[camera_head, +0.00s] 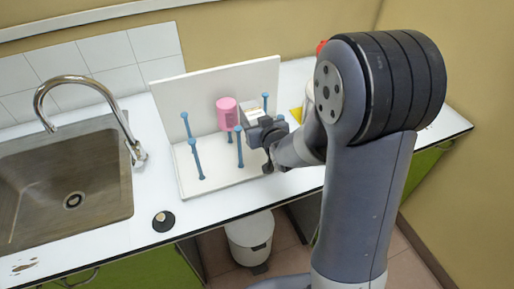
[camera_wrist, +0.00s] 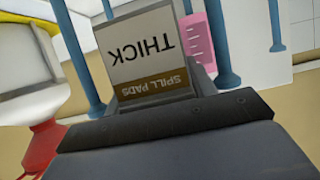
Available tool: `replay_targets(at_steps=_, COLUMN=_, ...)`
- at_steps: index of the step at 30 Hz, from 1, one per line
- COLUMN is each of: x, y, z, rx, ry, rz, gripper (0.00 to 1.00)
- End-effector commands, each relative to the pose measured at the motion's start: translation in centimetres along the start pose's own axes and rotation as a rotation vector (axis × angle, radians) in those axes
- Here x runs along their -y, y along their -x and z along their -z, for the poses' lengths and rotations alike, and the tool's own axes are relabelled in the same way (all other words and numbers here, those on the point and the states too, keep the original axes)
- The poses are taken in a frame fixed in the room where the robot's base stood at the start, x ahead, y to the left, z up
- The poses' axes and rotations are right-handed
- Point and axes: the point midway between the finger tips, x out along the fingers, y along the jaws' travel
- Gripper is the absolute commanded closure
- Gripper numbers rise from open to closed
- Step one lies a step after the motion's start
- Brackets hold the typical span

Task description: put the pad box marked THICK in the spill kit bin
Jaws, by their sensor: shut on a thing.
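The pad box marked THICK (camera_wrist: 143,52) fills the upper middle of the wrist view. Its white face and brown SPILL PADS band read upside down. My gripper (camera_wrist: 160,102) is shut on it. In the head view the box (camera_head: 252,115) shows as a small pale shape at my gripper (camera_head: 262,132), in front of the white pegged rack and above its base. My gripper hides part of the box. A white bin (camera_head: 250,235) stands on the floor below the counter's front edge; no label on it is readable, so I cannot tell if it is the spill kit bin.
The white rack (camera_head: 215,180) has several blue pegs, and a pink container (camera_head: 227,112) stands there, also in the wrist view (camera_wrist: 198,40). A sink (camera_head: 65,185) is at left. A black round object (camera_head: 163,221) lies near the counter's front edge. A red-topped item is partly behind my arm.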

Motion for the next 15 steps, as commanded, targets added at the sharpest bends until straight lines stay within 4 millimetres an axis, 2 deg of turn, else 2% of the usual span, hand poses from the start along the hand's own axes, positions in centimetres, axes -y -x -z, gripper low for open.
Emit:
replay_targets(at_steps=1, x=0.0, y=-0.4, z=-1.1, rx=0.006, ry=-0.002, rz=0.0, gripper=0.74)
replay_targets(at_steps=6, x=0.0, y=-1.5, z=-3.8, rx=0.004, ry=-0.002, rz=0.0, gripper=0.74)
replay_targets(at_steps=15, x=0.0, y=-2.4, z=-5.8, rx=0.0, ry=0.0, rz=0.0, gripper=0.74)
